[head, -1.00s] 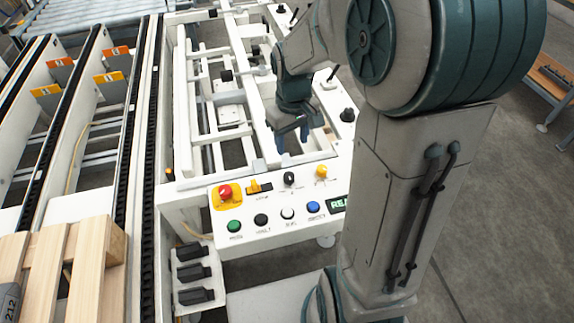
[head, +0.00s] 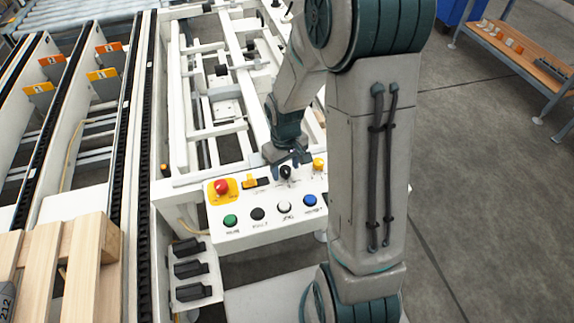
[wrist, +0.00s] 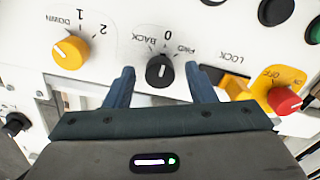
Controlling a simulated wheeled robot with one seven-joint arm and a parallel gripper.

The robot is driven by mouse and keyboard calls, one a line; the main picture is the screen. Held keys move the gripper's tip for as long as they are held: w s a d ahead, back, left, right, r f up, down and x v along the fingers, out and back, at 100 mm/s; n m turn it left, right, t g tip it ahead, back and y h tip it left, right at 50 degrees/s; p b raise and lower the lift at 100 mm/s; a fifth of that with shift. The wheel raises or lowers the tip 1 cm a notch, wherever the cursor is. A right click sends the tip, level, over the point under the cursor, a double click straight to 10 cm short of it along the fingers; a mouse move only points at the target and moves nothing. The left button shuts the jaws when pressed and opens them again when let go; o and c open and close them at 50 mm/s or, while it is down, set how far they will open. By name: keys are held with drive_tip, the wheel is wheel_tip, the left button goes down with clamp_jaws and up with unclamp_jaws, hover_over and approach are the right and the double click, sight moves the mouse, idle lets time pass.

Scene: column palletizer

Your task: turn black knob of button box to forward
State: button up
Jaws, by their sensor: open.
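The button box (head: 262,231) is a white panel in the middle of the head view. Its black knob (wrist: 159,70) shows in the wrist view, with BACK, 0 and FWD marks around it. The knob's white line lies along the direction of the 0. In the head view the black knob (head: 286,171) is just below my gripper (head: 287,161). In the wrist view my gripper (wrist: 162,77) is open, with one blue finger on each side of the knob. I cannot tell whether the fingers touch it.
In the wrist view a yellow knob (wrist: 70,52) is at left, and a yellow lock switch (wrist: 234,86) and red button (wrist: 284,100) are at right. Green (head: 231,220), white (head: 284,207) and blue (head: 310,200) buttons line the panel's front.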

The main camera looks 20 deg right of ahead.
drive_tip(key=c, duration=1)
drive_tip(key=shift+d, duration=0.3)
drive_tip(key=shift+o, duration=0.2)
drive_tip(key=shift+a, duration=0.25)
drive_tip(key=shift+m, duration=0.3)
drive_tip(key=m+b, duration=0.1)
drive_tip(key=m, duration=0.2)
drive_tip(key=shift+m+b, duration=0.35)
drive_tip(key=shift+m, duration=2.25)
